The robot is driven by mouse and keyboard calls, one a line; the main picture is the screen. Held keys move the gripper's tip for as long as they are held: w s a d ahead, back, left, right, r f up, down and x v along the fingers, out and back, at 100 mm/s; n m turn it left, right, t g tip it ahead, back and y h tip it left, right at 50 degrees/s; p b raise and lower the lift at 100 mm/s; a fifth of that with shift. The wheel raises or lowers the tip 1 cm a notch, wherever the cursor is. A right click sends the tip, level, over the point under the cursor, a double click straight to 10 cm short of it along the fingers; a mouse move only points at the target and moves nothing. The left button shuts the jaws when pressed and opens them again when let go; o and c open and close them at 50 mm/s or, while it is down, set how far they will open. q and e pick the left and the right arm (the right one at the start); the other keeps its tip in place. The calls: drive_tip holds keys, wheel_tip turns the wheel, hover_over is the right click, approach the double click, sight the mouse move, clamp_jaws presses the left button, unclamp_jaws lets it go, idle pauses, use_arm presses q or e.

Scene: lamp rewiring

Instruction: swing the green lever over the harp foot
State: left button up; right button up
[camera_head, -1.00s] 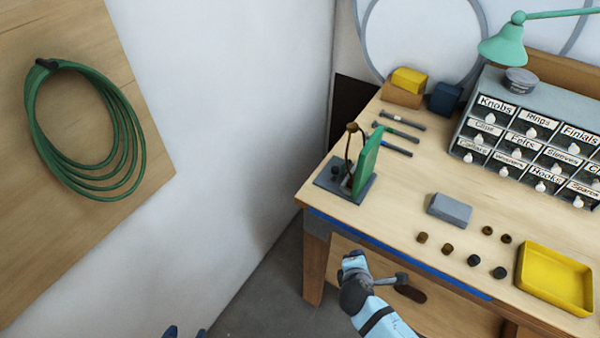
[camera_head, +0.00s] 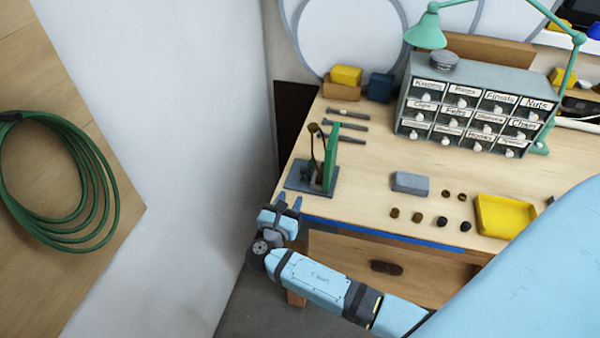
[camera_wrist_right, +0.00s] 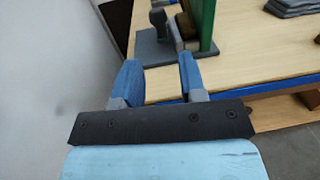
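The green lever (camera_head: 331,158) is an upright flat green piece on a small grey base plate (camera_head: 297,187) at the bench's near left corner. Beside it stands a thin dark upright piece with a brownish knob (camera_head: 314,129); I cannot tell which part is the harp foot. My right gripper (camera_head: 289,200) is open and empty, just in front of the base plate and apart from it. In the right wrist view its two blue fingers (camera_wrist_right: 160,78) point towards the base plate (camera_wrist_right: 152,50) and the green lever (camera_wrist_right: 206,20), whose top is cut off. My left gripper is not in view.
A grey block (camera_head: 410,183), several small dark knobs and a yellow tray (camera_head: 504,216) lie right on the workbench (camera_head: 365,205). Dark bars (camera_head: 345,126) lie behind the lever. A labelled drawer cabinet (camera_head: 475,112) stands at the back. A green hose (camera_head: 60,190) hangs at left.

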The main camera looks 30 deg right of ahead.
sight(302, 176)
drive_tip(key=p+x, duration=0.2)
drive_tip(key=x, duration=0.8)
drive_tip(key=shift+w+d+f, duration=0.1)
drive_tip(key=shift+w+d, duration=0.05)
drive_tip(key=shift+w, duration=0.1)
drive_tip(key=c, duration=0.6)
